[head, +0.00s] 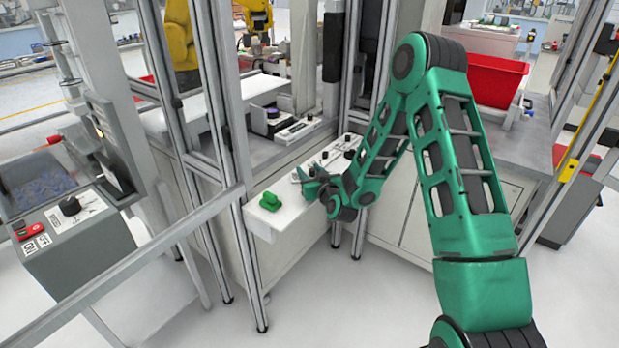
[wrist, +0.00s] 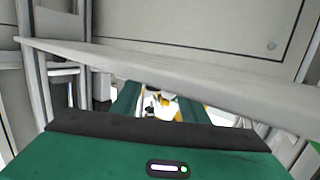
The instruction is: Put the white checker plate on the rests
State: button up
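I cannot identify the white checker plate or its rests for certain. A flat white panel (head: 240,92) lies on the grey bench inside the frame in the head view; no checker pattern is readable. My gripper (head: 312,184) is at the white ledge (head: 285,190) on the front of the cell. In the wrist view, my gripper (wrist: 156,105) has its two green fingers apart, with white and yellow showing between them. A long pale edge (wrist: 170,72) crosses just above the fingers and hides their tips. I see nothing held.
A green knobbed piece (head: 270,201) sits on the ledge's left end, and small black knobs (head: 347,138) at its far end. Metal posts (head: 222,100) stand close left of my arm. A red bin (head: 493,80) is on the right bench. The floor in front is clear.

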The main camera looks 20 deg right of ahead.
jog(key=shift+d, duration=0.3)
grip_shut()
jog(key=shift+d+r, duration=0.1)
jog(key=shift+r, duration=0.05)
